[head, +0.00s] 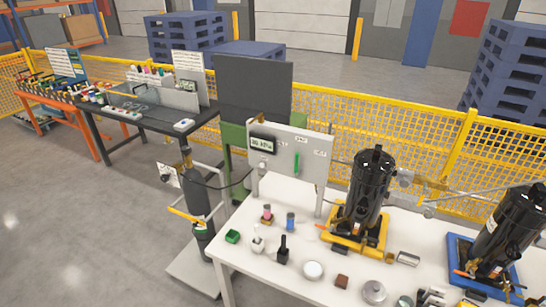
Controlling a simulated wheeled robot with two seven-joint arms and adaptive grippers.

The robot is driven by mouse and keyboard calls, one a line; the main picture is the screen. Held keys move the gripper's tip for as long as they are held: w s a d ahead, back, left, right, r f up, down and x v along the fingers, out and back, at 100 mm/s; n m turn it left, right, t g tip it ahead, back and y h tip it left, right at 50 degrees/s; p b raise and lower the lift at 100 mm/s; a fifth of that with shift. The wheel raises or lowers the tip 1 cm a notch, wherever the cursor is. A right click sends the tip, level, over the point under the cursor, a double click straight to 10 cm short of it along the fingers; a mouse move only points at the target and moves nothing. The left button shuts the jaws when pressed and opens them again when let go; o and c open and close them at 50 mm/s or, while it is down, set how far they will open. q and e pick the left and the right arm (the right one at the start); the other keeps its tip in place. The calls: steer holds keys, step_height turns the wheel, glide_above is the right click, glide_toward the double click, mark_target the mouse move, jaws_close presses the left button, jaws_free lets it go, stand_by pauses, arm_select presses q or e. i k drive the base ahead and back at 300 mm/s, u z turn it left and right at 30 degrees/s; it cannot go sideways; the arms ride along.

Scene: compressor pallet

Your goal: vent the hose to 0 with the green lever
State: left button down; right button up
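The green lever (296,163) stands upright on a white panel (313,150) at the back left of the white table. A dark gauge display (263,143) on the panel's left side shows a number in kPa; its small digits are hard to read, perhaps 86. A thin dark hose (222,187) curves from the panel's left side towards a dark gas cylinder (197,200). A thin line also runs from the panel's right side towards the black compressor (370,187). Neither of my grippers is in view.
The black compressor stands on a yellow base, another (503,235) on a blue one. Yellow mesh fencing (340,130) runs behind. Floor at left is clear.

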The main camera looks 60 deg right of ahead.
mark_target(296, 171)
steer(key=z, duration=0.25)
steer(key=i, duration=0.8)
steer(key=z, duration=1)
steer(key=i, duration=0.55)
steer(key=z, duration=0.65)
